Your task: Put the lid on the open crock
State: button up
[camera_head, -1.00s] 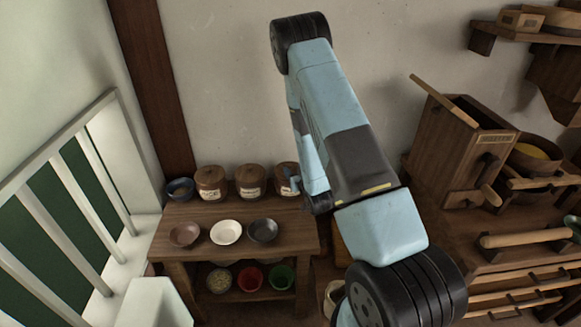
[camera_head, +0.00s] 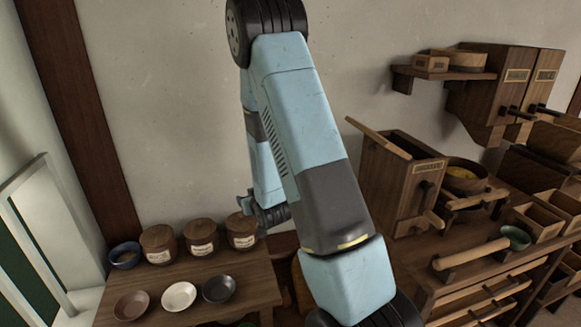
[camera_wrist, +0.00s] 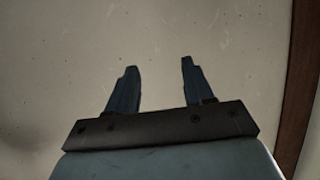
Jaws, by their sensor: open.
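Three brown labelled crocks stand along the back of the small wooden table: a left one (camera_head: 158,244), a middle one (camera_head: 201,238) and a right one (camera_head: 240,233). The left and middle crocks look covered by brown tops. The right crock's top is partly hidden by my gripper, so I cannot tell whether it is open. I cannot make out a separate loose lid. My gripper (camera_head: 243,204) is at the right crock's upper right in the head view; contact cannot be told. In the wrist view its two blue fingers (camera_wrist: 158,70) are apart, with nothing between them, facing bare wall.
A blue bowl (camera_head: 125,255) stands left of the crocks. Brown (camera_head: 131,305), white (camera_head: 179,296) and dark (camera_head: 219,289) bowls line the table front. At right, a wooden bin (camera_head: 405,185) and a yellow-filled bowl (camera_head: 464,177) crowd a workbench. My arm crosses mid-view.

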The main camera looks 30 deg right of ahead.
jog(key=s+r+g, duration=0.2)
jog(key=s+r, duration=0.4)
jog(key=r, duration=0.4)
jog(key=s+r+g, duration=0.2)
jog(key=s+r, duration=0.3)
jog(key=r, duration=0.5)
jog(key=s+a+r+g, duration=0.1)
jog(key=s+r, duration=0.3)
jog(key=s, duration=0.7)
jog(key=s+r+g, duration=0.3)
jog(key=s+r, duration=0.2)
jog(key=s, duration=0.7)
jog(key=shift+s+a+r+m, duration=0.15)
jog(key=shift+s+a+m, duration=0.1)
jog(key=shift+a+m, duration=0.1)
